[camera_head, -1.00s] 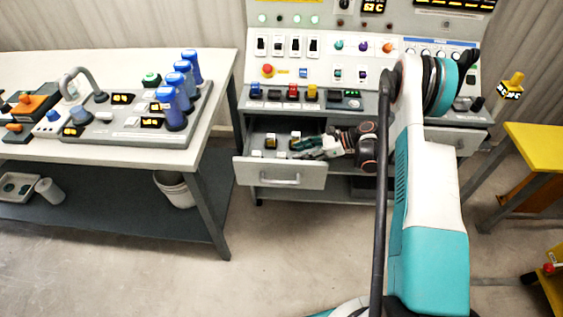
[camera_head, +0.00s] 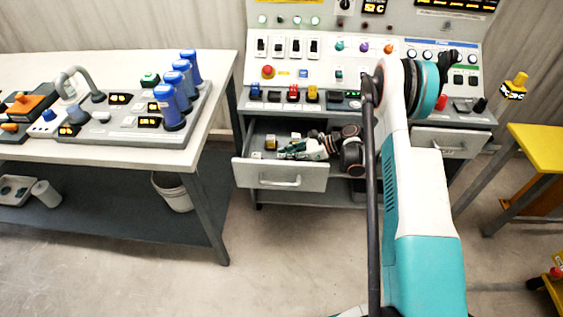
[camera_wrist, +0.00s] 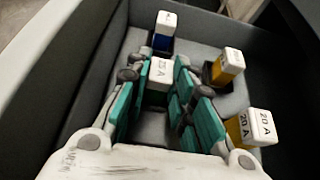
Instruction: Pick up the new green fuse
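My gripper (camera_head: 300,150) reaches into the open drawer (camera_head: 262,176). In the wrist view, its teal-padded fingers (camera_wrist: 156,78) are apart, one on each side of a fuse with a white cap (camera_wrist: 160,74). The cap's marking seems to read 25 A. A gap seems to show between the pads and the cap. A blue fuse (camera_wrist: 163,33) stands behind it. Two yellow fuses, one farther back (camera_wrist: 228,66) and one nearer (camera_wrist: 252,128), stand to the right.
The drawer's walls (camera_wrist: 98,60) rise close around my gripper. The control panel (camera_head: 330,70) stands above the drawer. A workbench (camera_head: 150,155) with blue cylinders is on the left, and a yellow table (camera_head: 540,145) on the right. The floor in front is clear.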

